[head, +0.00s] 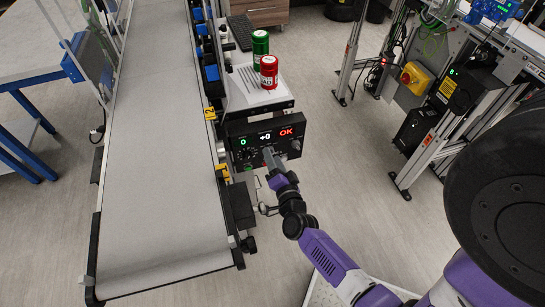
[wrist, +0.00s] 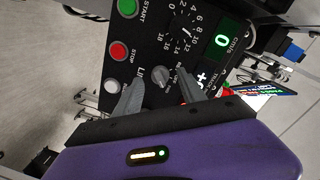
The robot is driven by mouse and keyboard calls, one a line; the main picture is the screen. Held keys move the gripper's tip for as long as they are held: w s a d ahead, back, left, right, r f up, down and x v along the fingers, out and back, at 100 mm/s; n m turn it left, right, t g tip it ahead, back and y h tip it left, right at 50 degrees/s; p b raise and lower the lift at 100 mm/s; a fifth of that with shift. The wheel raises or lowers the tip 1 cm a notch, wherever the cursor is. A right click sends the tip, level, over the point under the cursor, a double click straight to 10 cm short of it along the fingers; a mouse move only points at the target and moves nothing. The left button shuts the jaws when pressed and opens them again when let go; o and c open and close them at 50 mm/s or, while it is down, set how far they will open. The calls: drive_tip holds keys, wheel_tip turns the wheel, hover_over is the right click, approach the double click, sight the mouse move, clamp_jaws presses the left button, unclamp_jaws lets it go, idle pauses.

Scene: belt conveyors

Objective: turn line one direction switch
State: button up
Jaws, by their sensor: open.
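The line one direction switch (wrist: 162,78) is a small grey knob on the black control panel (head: 243,160), beside partly covered lettering that starts "LI". In the wrist view it sits between the two fingers of my gripper (wrist: 160,82), which are open on either side of it. A gap shows on each side, but I cannot tell how far the tips are from the panel face. In the head view my gripper (head: 271,160) is in front of the panel and hides the knob.
The wrist view shows a green START button (wrist: 127,7), a red STOP button (wrist: 122,51), a white button (wrist: 112,87) and a speed dial (wrist: 185,32) close by. A grey conveyor belt (head: 160,150) is left of the panel. Green (head: 260,48) and red (head: 269,72) cans stand behind it.

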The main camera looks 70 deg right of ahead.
drive_tip(key=v, duration=0.7)
drive_tip(key=shift+w, duration=0.1)
drive_tip(key=s+a+r+n+t+y, duration=0.1)
drive_tip(key=s+a+r+n+y, duration=0.5)
drive_tip(key=a+r+n, duration=0.3)
drive_tip(key=s+a+r+n+t+y, duration=0.2)
drive_tip(key=s+a+r+n+y, duration=0.5)
drive_tip(key=a+n, duration=0.5)
drive_tip(key=a+r, duration=0.2)
drive_tip(key=a, duration=0.2)
drive_tip(key=shift+r+t, duration=0.3)
